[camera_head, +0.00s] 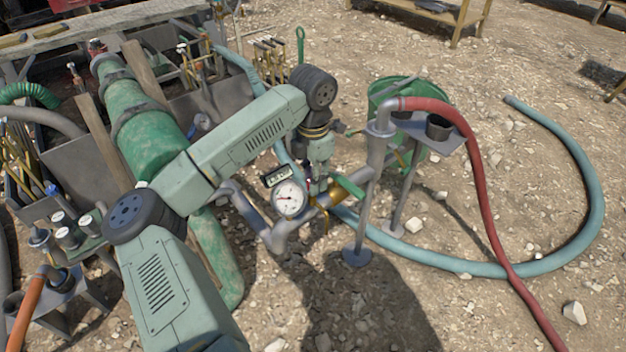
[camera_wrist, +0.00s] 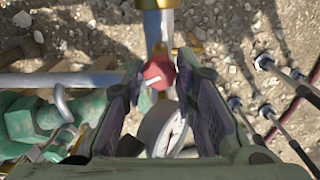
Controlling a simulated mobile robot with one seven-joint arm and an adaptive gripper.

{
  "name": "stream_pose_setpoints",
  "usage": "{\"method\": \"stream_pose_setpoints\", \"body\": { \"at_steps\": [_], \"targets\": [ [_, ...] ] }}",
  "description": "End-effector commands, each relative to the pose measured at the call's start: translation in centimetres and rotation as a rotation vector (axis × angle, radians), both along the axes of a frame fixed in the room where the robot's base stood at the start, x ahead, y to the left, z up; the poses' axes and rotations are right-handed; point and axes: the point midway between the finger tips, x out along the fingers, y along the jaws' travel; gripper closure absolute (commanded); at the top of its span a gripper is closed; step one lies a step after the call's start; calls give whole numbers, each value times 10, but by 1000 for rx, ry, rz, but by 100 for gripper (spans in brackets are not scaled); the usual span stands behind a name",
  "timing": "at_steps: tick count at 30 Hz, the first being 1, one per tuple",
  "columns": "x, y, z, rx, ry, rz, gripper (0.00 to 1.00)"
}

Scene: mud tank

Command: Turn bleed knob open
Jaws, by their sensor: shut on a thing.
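The bleed knob (camera_wrist: 158,72) is a small red knob with a pale mark, seen in the wrist view between my fingertips. It sits at the end of a metal fitting (camera_wrist: 157,28) with brass parts. My gripper (camera_wrist: 160,68) is shut on the knob, with one dark-padded finger on each side. In the head view my gripper (camera_head: 319,172) points down at the pipework behind a round white gauge (camera_head: 289,198), and the knob is mostly hidden there. The gauge also shows in the wrist view (camera_wrist: 165,130), just below the knob.
A small dark label plate (camera_head: 278,176) stands above the gauge. A green-handled lever (camera_head: 348,186) and an upright grey pipe (camera_head: 374,170) with a red hose (camera_head: 474,170) are close on the right. A green bucket (camera_head: 388,92) stands behind.

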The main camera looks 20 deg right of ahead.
Motion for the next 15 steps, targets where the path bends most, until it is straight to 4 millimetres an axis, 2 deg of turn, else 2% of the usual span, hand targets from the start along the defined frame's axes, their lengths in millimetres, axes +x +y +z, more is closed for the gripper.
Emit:
{"method": "stream_pose_setpoints", "body": {
  "at_steps": [15],
  "targets": [
    [1, 1, -2, 2, -2, 492, 100]
  ]
}}
